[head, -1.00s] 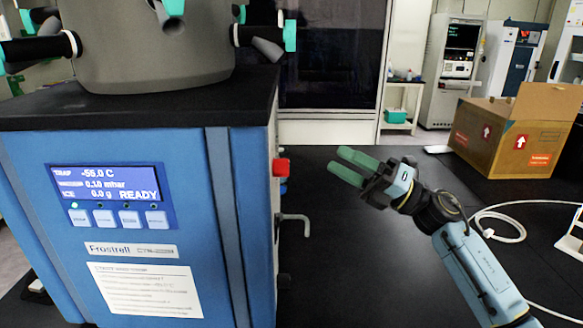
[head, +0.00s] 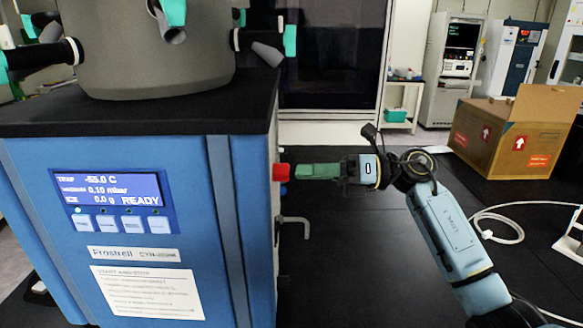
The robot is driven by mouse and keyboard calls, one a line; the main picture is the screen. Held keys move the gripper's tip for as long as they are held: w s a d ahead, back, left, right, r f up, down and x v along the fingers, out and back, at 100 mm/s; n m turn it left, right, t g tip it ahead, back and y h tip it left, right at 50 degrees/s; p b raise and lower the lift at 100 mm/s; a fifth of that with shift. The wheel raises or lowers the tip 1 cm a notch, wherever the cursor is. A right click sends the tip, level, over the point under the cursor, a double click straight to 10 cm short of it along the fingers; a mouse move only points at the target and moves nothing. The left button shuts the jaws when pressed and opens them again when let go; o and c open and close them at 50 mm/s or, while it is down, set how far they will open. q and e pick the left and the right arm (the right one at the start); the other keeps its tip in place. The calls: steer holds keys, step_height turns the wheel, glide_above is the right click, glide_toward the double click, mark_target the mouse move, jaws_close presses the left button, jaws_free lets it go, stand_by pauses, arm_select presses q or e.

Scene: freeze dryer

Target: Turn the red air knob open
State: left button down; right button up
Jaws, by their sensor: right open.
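The red air knob (head: 282,172) sticks out from the right side of the blue freeze dryer (head: 185,215), near its top. My right gripper (head: 300,171) is level with the knob and just to its right, with its green fingers pointing left at it. One finger hides the other from this side. The fingertips are very close to the knob, and I cannot tell whether they touch or surround it. The jaws are open. My left gripper is not in view.
A blue knob (head: 283,189) sits just below the red one, and a grey bent pipe (head: 294,222) sticks out lower down. A cardboard box (head: 500,140) and a white cable (head: 500,222) lie at the right. The dark surface between is clear.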

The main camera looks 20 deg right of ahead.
mark_target(281, 172)
steer(key=x, duration=0.3)
steer(key=shift+w+a, duration=0.15)
steer(key=shift+a, duration=0.2)
steer(key=c, duration=1)
steer(key=shift+o, duration=0.2)
steer(key=shift+m+p, duration=8.65)
steer(key=shift+m, duration=0.35)
